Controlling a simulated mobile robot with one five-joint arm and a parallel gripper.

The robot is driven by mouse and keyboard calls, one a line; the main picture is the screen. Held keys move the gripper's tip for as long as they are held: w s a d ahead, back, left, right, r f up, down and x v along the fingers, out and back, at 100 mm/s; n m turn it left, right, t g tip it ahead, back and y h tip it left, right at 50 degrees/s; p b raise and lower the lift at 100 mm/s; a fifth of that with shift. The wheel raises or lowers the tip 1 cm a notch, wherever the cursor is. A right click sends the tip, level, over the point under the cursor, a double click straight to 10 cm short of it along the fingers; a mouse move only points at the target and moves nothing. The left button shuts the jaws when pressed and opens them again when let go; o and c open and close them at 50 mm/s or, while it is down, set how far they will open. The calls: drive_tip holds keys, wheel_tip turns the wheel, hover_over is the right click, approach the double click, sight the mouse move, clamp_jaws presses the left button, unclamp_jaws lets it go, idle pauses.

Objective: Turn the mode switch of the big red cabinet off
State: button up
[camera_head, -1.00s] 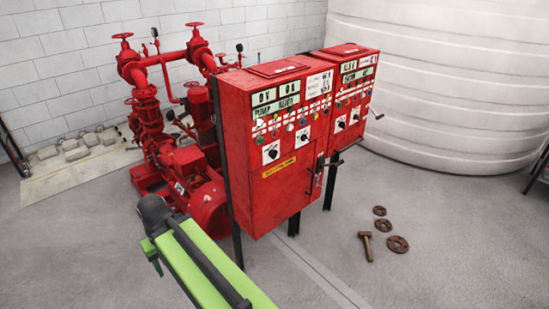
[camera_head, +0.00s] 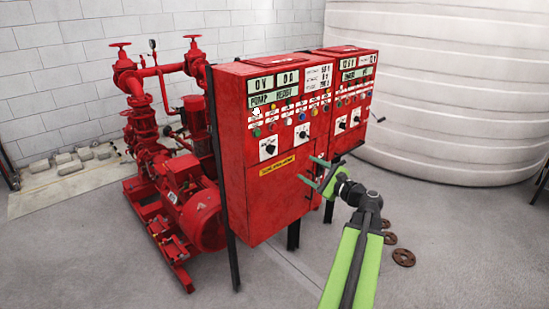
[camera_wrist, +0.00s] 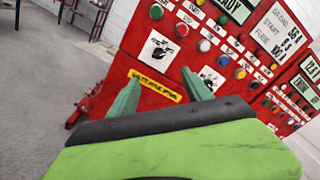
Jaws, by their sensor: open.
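The big red cabinet (camera_head: 262,205) stands on dark legs, with displays, lamps and buttons on its upper front. It has two black rotary switches on white plates: a left switch (camera_head: 268,149) and a right switch (camera_head: 302,132). I cannot read which is the mode switch. Both the left switch (camera_wrist: 158,47) and the right switch (camera_wrist: 211,79) show in the wrist view. My gripper (camera_head: 311,171) is open and empty in front of the cabinet's right side, below the switches. Its green fingers (camera_wrist: 160,90) point at the cabinet front and touch neither switch.
A smaller red cabinet (camera_head: 352,92) stands close on the right, with a black handle on its side. Red pumps and pipes (camera_head: 190,195) stand at the left. A large white tank (camera_head: 440,90) fills the back right. Rusty rings (camera_head: 403,257) lie on the floor.

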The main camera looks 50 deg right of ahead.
sight(272, 149)
drive_tip(key=w+d, duration=0.1)
drive_tip(key=w, duration=1.6)
drive_tip(key=shift+w, duration=0.3)
